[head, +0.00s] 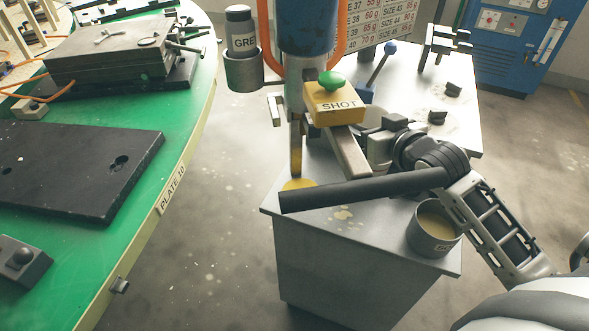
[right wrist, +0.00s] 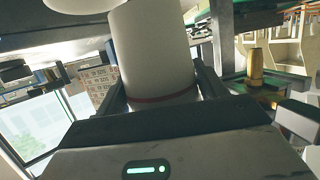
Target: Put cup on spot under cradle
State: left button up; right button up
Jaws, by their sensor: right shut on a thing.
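In the right wrist view my right gripper (right wrist: 160,66) is shut on a pale cylinder with a thin red band, which I take to be the cup (right wrist: 150,45). Its far end runs out of the top of that picture. In the head view my right gripper (head: 374,142) is beside the yellow SHOT box; I cannot make out the cup there. A yellow spot (head: 297,184) lies on the grey stand top (head: 340,225), under an upright metal nozzle (head: 296,150). I cannot tell which part is the cradle. My left gripper is not in view.
The SHOT box (head: 338,103) with its green button hangs from the blue column (head: 305,35). A black bar (head: 350,192) crosses low over the stand. A metal pot (head: 433,240) stands at its right. The green carousel (head: 90,215) is at left, beyond open floor.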

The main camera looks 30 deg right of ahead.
jog(key=shift+w+a+r, duration=0.1)
jog(key=shift+w+r, duration=0.15)
jog(key=shift+w, duration=0.25)
jog(key=shift+w+a+f+b, duration=0.3)
jog(key=shift+w+a+f, duration=0.35)
jog(key=shift+a+f, duration=1.4)
jog(key=shift+w+a+f+b, duration=0.3)
jog(key=shift+w+a+f, duration=0.4)
jog(key=shift+a+f, duration=1.35)
jog(key=shift+w+a+f+b, duration=0.3)
jog(key=shift+w+a+f, duration=0.35)
jog(key=shift+a+f, duration=1.4)
jog(key=shift+d+f, duration=0.1)
jog(key=shift+f, duration=0.15)
jog(key=o, duration=1)
